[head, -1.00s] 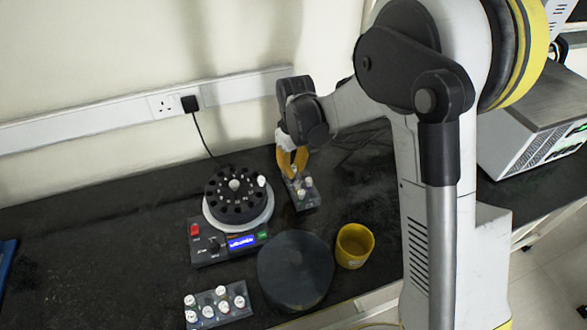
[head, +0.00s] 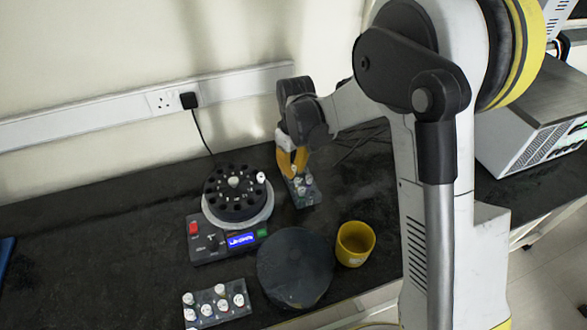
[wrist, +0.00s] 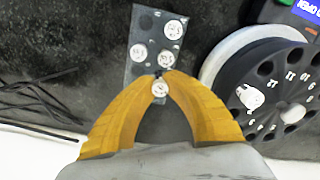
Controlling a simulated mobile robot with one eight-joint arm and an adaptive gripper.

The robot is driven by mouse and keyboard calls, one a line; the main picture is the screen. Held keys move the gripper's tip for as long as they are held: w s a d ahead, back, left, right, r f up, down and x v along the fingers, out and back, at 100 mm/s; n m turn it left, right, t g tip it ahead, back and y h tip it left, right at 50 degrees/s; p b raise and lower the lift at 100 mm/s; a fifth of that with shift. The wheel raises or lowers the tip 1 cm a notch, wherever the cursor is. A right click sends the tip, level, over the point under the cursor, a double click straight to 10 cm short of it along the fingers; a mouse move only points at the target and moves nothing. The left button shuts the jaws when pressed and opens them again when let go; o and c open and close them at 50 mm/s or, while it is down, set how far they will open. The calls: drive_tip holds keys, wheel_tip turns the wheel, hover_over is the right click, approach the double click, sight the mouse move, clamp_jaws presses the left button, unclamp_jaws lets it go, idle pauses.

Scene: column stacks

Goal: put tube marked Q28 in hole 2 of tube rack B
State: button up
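My gripper (wrist: 161,75) points down at the small grey tube rack (wrist: 143,20) behind and right of the centrifuge. Its yellow fingers are nearly together around a white-capped tube (wrist: 160,89). The rack also shows in the head view (head: 308,202), with my gripper (head: 293,168) at its far end. Other white-capped tubes stand in this rack, such as one at its far corner in the wrist view (wrist: 174,29). The cap markings are too blurred to read surely, so I cannot confirm Q28. The fingers hide the held tube's lower part; I cannot tell whether it is seated in a hole.
The centrifuge (head: 213,245) stands left of the rack, with a white-capped tube (head: 261,177) in its black rotor. A dark round lid (head: 295,268) and a yellow cup (head: 355,243) lie nearer. Another rack (head: 232,311) with several tubes is at the front. A black cable runs to the wall socket.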

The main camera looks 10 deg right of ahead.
drive_tip(key=shift+f+b, duration=0.4)
drive_tip(key=shift+f, duration=0.2)
drive_tip(key=o, duration=1.1)
drive_tip(key=shift+r, duration=0.15)
drive_tip(key=shift+r+p, duration=2)
drive_tip(key=shift+r, duration=0.85)
